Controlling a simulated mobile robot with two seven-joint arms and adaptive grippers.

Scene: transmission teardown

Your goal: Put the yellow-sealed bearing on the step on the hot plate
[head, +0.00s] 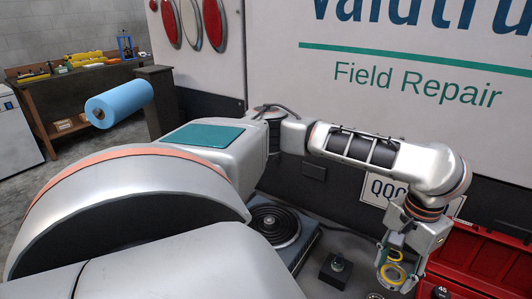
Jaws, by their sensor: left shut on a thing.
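My left gripper (395,262) hangs at the lower right, fingers pointing down, and is shut on the yellow-sealed bearing (393,274). The bearing shows as a yellow ring between and below the fingers; parts of it are hidden by them. Whether it touches the surface below I cannot tell. The hot plate (275,224), with a black ringed top, stands to the left of the gripper on the grey step (338,240). Its top looks empty, and my own arm hides its near left part. My right gripper is not in view.
A black block with a small knob on top (336,268) stands between the hot plate and the gripper. A red toolbox (475,262) is close on the right. The truck wall (350,40) rises behind. A blue roll (120,103) is at the left.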

